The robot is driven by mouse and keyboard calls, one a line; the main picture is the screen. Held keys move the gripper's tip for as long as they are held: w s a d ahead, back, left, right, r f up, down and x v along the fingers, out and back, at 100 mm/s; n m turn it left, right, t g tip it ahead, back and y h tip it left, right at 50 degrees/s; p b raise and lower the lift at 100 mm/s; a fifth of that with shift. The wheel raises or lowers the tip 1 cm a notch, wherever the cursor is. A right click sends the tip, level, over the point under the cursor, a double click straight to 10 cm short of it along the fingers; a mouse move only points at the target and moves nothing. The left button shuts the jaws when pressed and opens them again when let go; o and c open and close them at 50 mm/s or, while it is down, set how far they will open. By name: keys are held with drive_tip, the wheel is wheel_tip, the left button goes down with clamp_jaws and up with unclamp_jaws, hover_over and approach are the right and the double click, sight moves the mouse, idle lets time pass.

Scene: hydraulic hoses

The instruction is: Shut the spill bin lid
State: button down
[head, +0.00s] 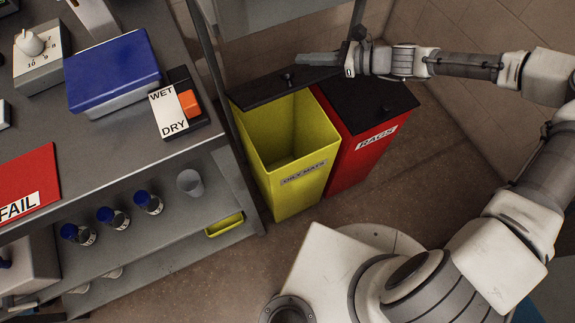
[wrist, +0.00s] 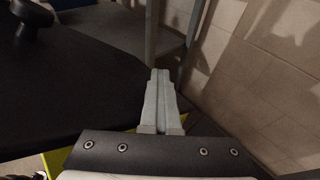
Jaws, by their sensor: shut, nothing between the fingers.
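The yellow bin (head: 290,165), labelled "OILY MATS", stands on the floor with its mouth open. Its black lid (head: 262,91) is raised at the far side and has a small black knob (head: 289,76). In the wrist view the lid (wrist: 75,95) fills the left side, with a knob (wrist: 33,14) at the upper left. My gripper (head: 303,59) is shut and empty, at the far upper edge of the lid, close beside it. Its fingers (wrist: 158,75) lie together in the wrist view. I cannot tell whether they touch the lid.
A red bin (head: 347,165) labelled "RAGS" stands against the yellow bin's right side, its black lid (head: 372,101) down. A metal bench (head: 85,130) with a blue-lidded box (head: 113,72) and a WET/DRY block (head: 172,112) stands left. A wall (head: 470,120) is at the right.

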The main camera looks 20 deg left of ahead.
drive_tip(key=s+d+f, duration=0.2)
drive_tip(key=s+d, duration=0.1)
drive_tip(key=s, duration=0.1)
drive_tip(key=shift+s+d+f, duration=0.3)
drive_tip(key=shift+s+f, duration=0.05)
idle(0.5)
drive_tip(key=f, duration=0.1)
drive_tip(key=f+b, duration=0.1)
drive_tip(key=f, duration=0.2)
drive_tip(key=shift+s+d+f, duration=0.25)
drive_tip(key=shift+d+f, duration=0.1)
drive_tip(key=shift+d, duration=0.05)
drive_tip(key=shift+w+r, duration=0.1)
wheel_tip(320, 180, up, 6)
drive_tip(key=w+d+p, duration=0.1)
drive_tip(key=p, duration=0.4)
drive_tip(key=shift+w+d, duration=0.3)
drive_tip(key=shift+w, duration=0.1)
idle(0.3)
